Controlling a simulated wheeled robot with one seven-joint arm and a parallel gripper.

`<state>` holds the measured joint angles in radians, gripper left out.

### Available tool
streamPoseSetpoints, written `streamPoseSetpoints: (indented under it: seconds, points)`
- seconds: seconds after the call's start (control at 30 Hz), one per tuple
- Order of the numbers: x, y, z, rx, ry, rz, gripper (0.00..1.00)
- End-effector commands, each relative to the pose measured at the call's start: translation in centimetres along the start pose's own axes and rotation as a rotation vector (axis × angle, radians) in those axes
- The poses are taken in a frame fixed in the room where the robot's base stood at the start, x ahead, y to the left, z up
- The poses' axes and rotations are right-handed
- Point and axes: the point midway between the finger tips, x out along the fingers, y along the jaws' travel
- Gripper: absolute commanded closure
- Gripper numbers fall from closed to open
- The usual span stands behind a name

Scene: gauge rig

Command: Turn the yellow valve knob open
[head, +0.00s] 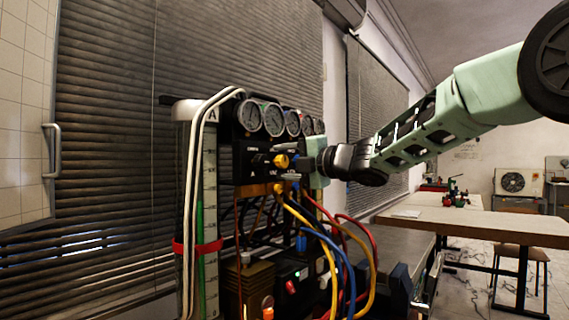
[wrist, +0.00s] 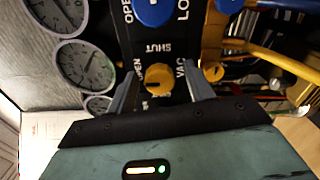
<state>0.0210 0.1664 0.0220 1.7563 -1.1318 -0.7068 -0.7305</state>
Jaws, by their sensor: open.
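The yellow valve knob (wrist: 158,77) is on the black panel in the wrist view, among white labels reading OPEN, SHUT and VAC. A small dark mark shows on its face, toward the lower left. My gripper (wrist: 161,70) is open, with one grey finger on each side of the knob in the picture. I cannot tell whether either finger touches it. In the head view the yellow knob (head: 281,161) is at the panel front, with my gripper (head: 296,167) right beside it, and the fingers are hard to make out there.
Blue knobs (wrist: 153,10) are farther up the panel. Round gauges (head: 273,118) line the rig's top. Yellow, blue and red hoses (head: 345,262) hang below my gripper. A table (head: 480,222) stands at right.

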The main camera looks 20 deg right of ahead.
Motion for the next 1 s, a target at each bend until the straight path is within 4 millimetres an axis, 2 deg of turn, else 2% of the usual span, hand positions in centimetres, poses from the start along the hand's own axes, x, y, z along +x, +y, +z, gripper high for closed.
streamPoseSetpoints:
  seconds: [0.17, 0.5, 0.7, 0.83, 1.0]
  points:
    - [-2.7, 0.0, 0.1, 0.0, -0.005, 0.001, 0.48]
    - [-10.7, 0.0, 0.1, -0.001, -0.004, 0.001, 0.48]
    - [-14.6, 0.0, 0.0, -0.001, -0.002, 0.0, 0.48]
    - [-16.2, -0.1, 0.0, -0.001, -0.001, -0.001, 0.48]
    - [-17.0, 0.0, 0.0, -0.001, 0.001, 0.0, 0.48]
